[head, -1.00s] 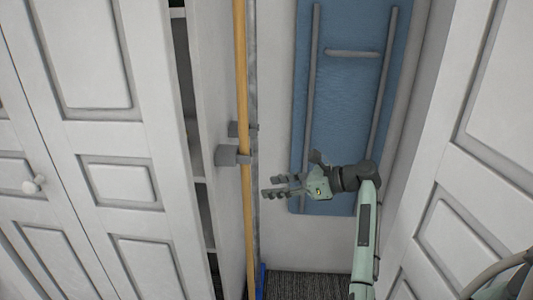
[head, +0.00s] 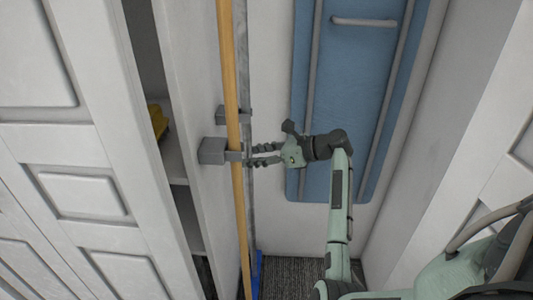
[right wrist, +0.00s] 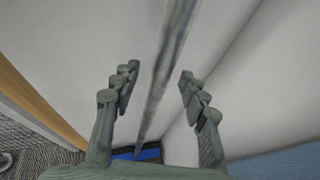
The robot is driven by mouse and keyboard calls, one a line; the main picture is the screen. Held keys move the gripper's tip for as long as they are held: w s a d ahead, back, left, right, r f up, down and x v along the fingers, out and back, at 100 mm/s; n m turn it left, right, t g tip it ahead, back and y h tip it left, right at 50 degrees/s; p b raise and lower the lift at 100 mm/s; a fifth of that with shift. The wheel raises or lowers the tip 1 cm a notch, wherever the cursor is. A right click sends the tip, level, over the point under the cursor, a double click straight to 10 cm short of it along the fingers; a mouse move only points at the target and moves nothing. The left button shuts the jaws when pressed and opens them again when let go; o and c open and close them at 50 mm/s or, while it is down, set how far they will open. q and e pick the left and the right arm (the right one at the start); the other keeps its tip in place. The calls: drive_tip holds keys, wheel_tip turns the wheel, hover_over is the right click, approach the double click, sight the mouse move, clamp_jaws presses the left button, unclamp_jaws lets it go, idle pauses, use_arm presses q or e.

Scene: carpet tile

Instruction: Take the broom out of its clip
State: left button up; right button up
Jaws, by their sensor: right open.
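I cannot tell which pole is the broom. My right gripper (head: 251,156) is open, its fingertips by the poles at clip height. In the right wrist view, the grey pole (right wrist: 165,70) runs between the fingers; the wooden handle (right wrist: 35,105) is outside, left.
A blue ironing board (head: 350,90) leans on the back wall, behind my right gripper. White panelled doors (head: 60,190) stand at left, with open shelves holding a yellow item (head: 158,121). Another white door (head: 480,170) is at right. Dark carpet (head: 300,275) covers the floor.

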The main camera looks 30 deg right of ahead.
drive_tip(key=shift+x, duration=1.3)
drive_tip(key=shift+c, duration=0.6)
clamp_jaws()
drive_tip(key=c, duration=0.6)
unclamp_jaws()
clamp_jaws()
